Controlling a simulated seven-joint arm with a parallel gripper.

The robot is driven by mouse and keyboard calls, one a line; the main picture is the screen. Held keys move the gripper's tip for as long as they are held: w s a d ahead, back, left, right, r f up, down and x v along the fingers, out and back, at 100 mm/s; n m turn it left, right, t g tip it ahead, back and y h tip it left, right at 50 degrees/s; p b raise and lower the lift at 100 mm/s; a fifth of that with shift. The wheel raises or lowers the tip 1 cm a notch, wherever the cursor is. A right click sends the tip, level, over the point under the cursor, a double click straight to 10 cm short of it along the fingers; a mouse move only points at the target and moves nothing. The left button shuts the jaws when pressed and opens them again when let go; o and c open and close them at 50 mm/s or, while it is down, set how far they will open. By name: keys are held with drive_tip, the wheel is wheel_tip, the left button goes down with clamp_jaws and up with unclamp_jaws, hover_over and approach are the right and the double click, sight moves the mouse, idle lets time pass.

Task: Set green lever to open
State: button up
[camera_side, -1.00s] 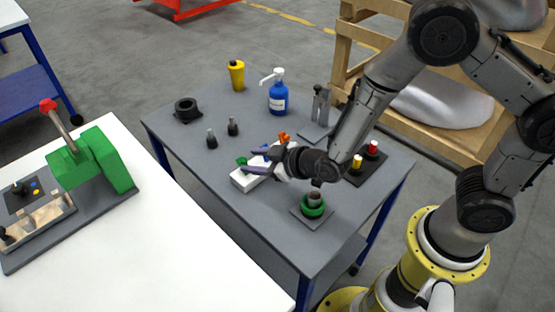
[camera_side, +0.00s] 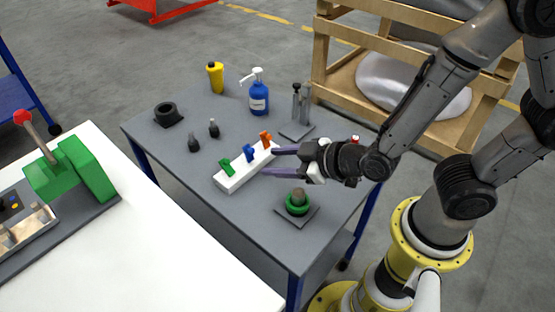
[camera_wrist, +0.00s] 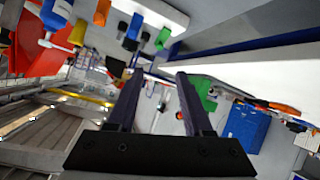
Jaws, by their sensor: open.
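A white block (camera_side: 232,180) on the grey table carries a row of three levers. The green lever (camera_side: 226,167) is at its near left end, the blue lever (camera_side: 249,153) in the middle and the orange lever (camera_side: 265,137) at the far end. My gripper (camera_side: 270,161) is open and empty, with its fingers pointing left at the block's right side, apart from the green lever. In the wrist view, the green lever (camera_wrist: 162,38) shows beyond the fingertips of my gripper (camera_wrist: 160,76), at the end of the white block (camera_wrist: 165,13).
A green ring fixture (camera_side: 297,204) stands near the table's front. A white bench with a green press (camera_side: 70,172) is at left.

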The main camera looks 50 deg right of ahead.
drive_tip(key=s+a+f+m+g, duration=0.1)
drive_tip(key=s+a+f+g, duration=0.1)
drive_tip(key=a+f+g, duration=0.15)
wheel_tip(320, 180, up, 11)
drive_tip(key=m+g+h, duration=0.2)
drive_tip(key=m+g, duration=0.2)
drive_tip(key=g, duration=0.5)
hover_over(226, 160)
drive_tip(key=shift+t, duration=0.25)
wheel_tip(226, 160, down, 13)
drive_tip(key=shift+f, duration=0.2)
